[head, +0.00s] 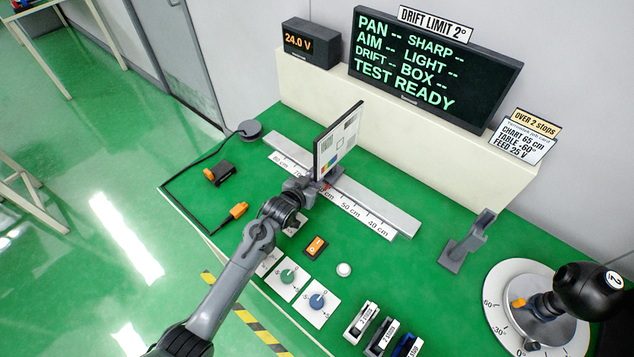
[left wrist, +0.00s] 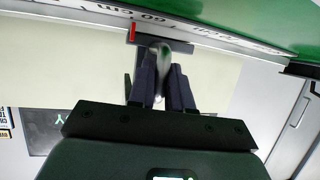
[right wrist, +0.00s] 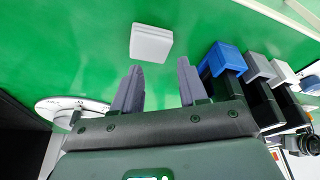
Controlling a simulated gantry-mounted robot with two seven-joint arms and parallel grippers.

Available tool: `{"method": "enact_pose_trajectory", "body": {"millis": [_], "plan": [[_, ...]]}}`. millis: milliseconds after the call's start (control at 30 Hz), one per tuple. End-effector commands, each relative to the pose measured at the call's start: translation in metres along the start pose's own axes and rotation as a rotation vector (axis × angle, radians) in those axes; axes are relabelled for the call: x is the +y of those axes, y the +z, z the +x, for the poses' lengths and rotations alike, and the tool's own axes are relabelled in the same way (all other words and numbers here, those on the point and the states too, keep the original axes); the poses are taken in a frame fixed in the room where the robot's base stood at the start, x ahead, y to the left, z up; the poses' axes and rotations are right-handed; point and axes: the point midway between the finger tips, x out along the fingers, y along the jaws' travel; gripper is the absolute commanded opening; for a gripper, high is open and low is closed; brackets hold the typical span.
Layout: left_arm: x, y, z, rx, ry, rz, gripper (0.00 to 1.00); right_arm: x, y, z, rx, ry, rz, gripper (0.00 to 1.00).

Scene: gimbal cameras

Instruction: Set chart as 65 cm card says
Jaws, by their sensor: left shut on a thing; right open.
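The chart (head: 338,141), a white board with coloured patches, stands upright on a carriage on the grey rail (head: 375,198). The rail's cm scale (head: 350,209) runs along its near side. My left gripper (head: 305,187) is at the carriage. In the left wrist view its fingers (left wrist: 162,82) are shut on a grey rounded post. The carriage's red mark (left wrist: 133,32) is by the 60 cm label; the exact reading is unclear. The job card (head: 521,138) reads chart 65 cm, table -60°, feed 25 V. My right gripper (right wrist: 160,82) is open and empty above the green table.
The display (head: 430,65) reads TEST READY, with dashes for values. The supply (head: 311,42) shows 24.0 V. A round angle-marked table (head: 500,325) carries a black device (head: 590,290) at lower right. A grey stand (head: 467,243), knobs (head: 288,276) and coloured blocks (right wrist: 222,57) stand nearby.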

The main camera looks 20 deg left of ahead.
Motion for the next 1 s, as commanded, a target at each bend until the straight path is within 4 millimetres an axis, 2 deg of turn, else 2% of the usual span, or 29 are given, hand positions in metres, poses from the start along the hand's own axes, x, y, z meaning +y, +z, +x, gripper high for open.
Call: {"method": "enact_pose_trajectory", "body": {"millis": [67, 100, 233, 500, 667, 767, 1000], "plan": [[0.001, 0.001, 0.0, 0.0, 0.002, 0.0, 0.0, 0.0, 0.0, 0.0, 0.0, 0.001, -0.001, 0.43], [0.001, 0.001, 0.0, 0.0, 0.002, 0.0, 0.22, 0.0, 0.0, 0.0, 0.0, 0.001, -0.001, 0.43], [0.001, 0.0, 0.0, 0.0, 0.002, 0.0, 0.4, 0.001, 0.0, 0.0, -0.001, 0.003, -0.003, 0.43], [0.001, 0.0, -0.001, 0.0, 0.002, 0.0, 0.4, 0.002, 0.001, 0.0, -0.001, 0.006, -0.008, 0.43], [0.001, -0.001, -0.009, 0.001, 0.001, 0.001, 0.4, 0.002, -0.001, -0.003, -0.001, 0.006, -0.007, 0.43], [0.001, -0.001, -0.021, 0.0, 0.001, 0.001, 0.4, 0.002, -0.002, -0.007, -0.001, 0.006, -0.007, 0.43], [0.001, 0.0, -0.063, -0.001, 0.002, 0.0, 0.4, 0.002, -0.005, -0.017, -0.001, 0.004, -0.005, 0.43]]}}
